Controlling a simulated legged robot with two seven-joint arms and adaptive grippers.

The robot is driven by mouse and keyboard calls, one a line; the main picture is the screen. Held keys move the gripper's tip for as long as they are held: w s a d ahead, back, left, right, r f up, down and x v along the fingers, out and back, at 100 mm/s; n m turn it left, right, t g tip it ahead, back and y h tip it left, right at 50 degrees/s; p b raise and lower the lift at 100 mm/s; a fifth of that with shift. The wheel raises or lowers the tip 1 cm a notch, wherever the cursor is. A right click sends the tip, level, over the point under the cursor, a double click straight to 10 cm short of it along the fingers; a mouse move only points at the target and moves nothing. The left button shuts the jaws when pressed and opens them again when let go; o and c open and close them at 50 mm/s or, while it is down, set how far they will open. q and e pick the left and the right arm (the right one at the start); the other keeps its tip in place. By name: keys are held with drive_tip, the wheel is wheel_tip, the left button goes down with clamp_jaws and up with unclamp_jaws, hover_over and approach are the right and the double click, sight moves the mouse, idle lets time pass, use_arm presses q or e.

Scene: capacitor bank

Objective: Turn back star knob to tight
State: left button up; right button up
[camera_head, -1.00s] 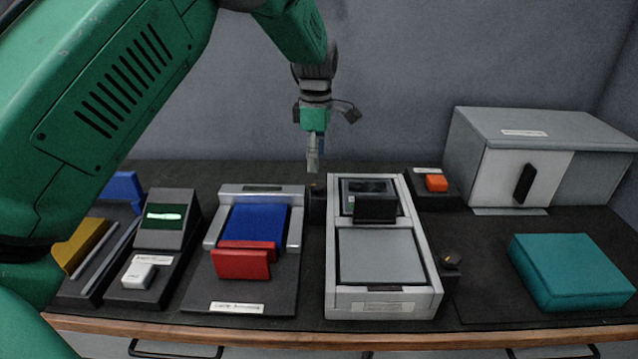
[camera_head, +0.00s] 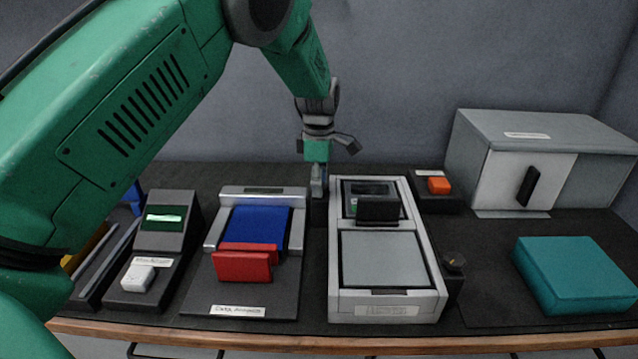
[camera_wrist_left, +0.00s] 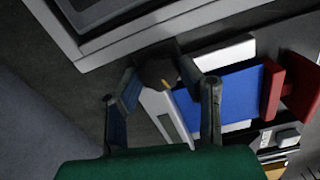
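My left gripper (camera_head: 319,192) points down at the back of the bench, between the blue-and-red unit and the light grey framed unit. In the left wrist view its two fingers (camera_wrist_left: 165,92) are apart. The dark back star knob (camera_wrist_left: 157,66), with a small yellow mark, shows between and just beyond the fingertips. I cannot tell whether the fingers touch it. In the head view the gripper mostly hides this knob. A second dark knob (camera_head: 454,263) is on the right side of the grey framed unit (camera_head: 387,309). My right gripper is not in view.
The blue-and-red unit (camera_head: 255,226) stands close on the left of the gripper. An orange button box (camera_head: 439,185), a grey cabinet (camera_head: 543,131) and a teal block (camera_head: 574,272) are to the right. The wall is behind.

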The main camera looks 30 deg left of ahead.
use_arm(q)
drive_tip(key=shift+a, duration=0.1)
drive_tip(key=shift+r+m+p, duration=0.1)
drive_tip(key=shift+m+p, duration=0.2)
drive_tip(key=shift+p, duration=0.2)
drive_tip(key=m+p, duration=0.3)
drive_tip(key=p, duration=0.1)
drive_tip(key=shift+w+r+m, duration=0.1)
drive_tip(key=shift+m, duration=0.2)
drive_tip(key=m+p, duration=0.2)
drive_tip(key=shift+m, duration=0.4)
drive_tip(key=m+p, duration=0.1)
drive_tip(key=m, duration=0.1)
drive_tip(key=shift+m, duration=0.3)
drive_tip(key=m+p, duration=0.2)
drive_tip(key=m, duration=0.3)
drive_tip(key=shift+w+m, duration=0.1)
drive_tip(key=shift+m, duration=0.2)
drive_tip(key=m+p, duration=0.1)
drive_tip(key=m, duration=0.4)
drive_tip(key=shift+m, duration=0.4)
